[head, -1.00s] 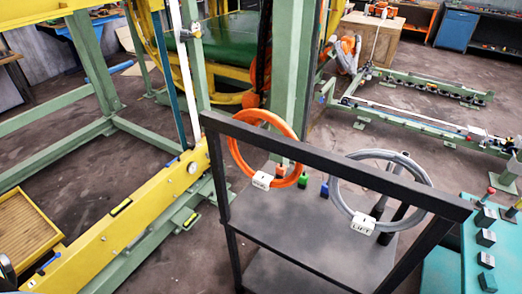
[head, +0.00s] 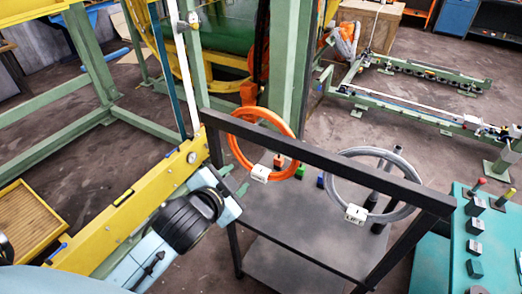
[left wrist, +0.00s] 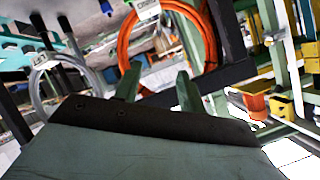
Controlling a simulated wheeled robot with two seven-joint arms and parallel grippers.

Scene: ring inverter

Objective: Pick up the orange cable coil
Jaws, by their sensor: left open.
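The orange cable coil (head: 284,174) hangs upright at the black cart's top bar, with a white tag (head: 260,174) at its lower edge. In the left wrist view the orange coil (left wrist: 124,42) shows ahead of the fingers, its tag at the top and part of it cut off by the picture edge. My left gripper (head: 234,178) is open and empty, just left of the coil and apart from it in the head view. Its two green-grey fingers also show in the left wrist view (left wrist: 158,74). My right gripper is not in view.
A grey coil (head: 404,212) with a white tag hangs to the right on the same bar (head: 330,156). The cart's dark shelf (head: 285,225) lies below, with small coloured blocks. A yellow beam (head: 120,215) runs at left; a teal control panel (head: 490,240) stands at right.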

